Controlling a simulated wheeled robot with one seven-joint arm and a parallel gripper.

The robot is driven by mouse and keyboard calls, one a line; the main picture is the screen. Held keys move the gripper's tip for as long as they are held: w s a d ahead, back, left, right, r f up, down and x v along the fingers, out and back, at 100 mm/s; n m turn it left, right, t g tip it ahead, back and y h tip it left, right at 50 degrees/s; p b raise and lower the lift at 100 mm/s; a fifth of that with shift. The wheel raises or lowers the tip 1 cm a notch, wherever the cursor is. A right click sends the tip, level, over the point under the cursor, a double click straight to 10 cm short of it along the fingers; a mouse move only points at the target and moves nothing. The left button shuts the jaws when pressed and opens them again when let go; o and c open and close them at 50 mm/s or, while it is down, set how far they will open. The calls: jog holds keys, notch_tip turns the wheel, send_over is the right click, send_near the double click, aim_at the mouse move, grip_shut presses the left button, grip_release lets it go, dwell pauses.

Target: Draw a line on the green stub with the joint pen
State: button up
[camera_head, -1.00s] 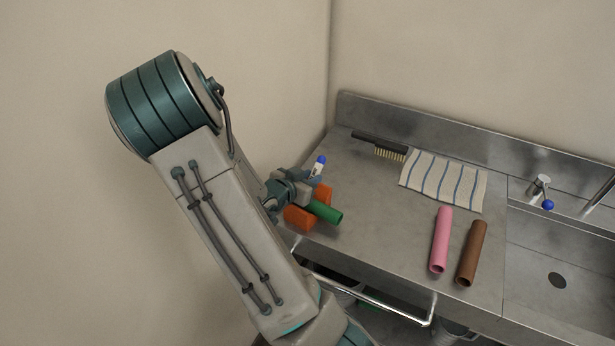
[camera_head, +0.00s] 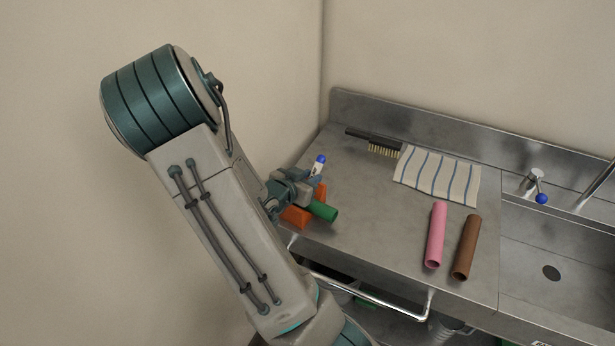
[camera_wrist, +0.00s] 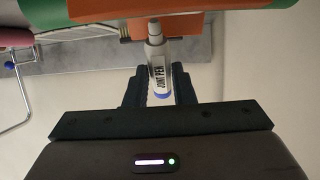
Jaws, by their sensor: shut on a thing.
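The joint pen (camera_wrist: 157,68), white with a dark blue end and a printed label, is held between the fingers of my gripper (camera_wrist: 158,88). In the head view the pen (camera_head: 318,166) stands up from my gripper (camera_head: 308,178) with its blue end on top. The green stub (camera_head: 322,211) lies beside my gripper at an orange holder (camera_head: 297,217). In the wrist view the stub (camera_wrist: 200,7) and the orange holder (camera_wrist: 205,28) fill the top. The pen's tip points toward the holder; whether it touches anything cannot be told.
A pink pipe (camera_head: 436,235) and a brown pipe (camera_head: 466,247) lie on the steel counter (camera_head: 360,235). A striped cloth (camera_head: 437,178) and a wire brush (camera_head: 375,143) lie behind them. A sink (camera_head: 560,255) with a blue-knobbed tap (camera_head: 540,190) is on the right.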

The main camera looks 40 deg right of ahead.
jog(key=shift+s+d+b, duration=0.2)
jog(key=shift+s, duration=0.6)
jog(key=shift+s+d+b, duration=0.15)
jog(key=shift+s+d, duration=0.05)
jog(key=shift+s, duration=0.6)
dwell(0.5)
jog(key=r+p, duration=0.6)
jog(key=r, duration=0.1)
jog(key=shift+w+d, duration=0.1)
jog(key=shift+d, duration=0.25)
dwell(0.4)
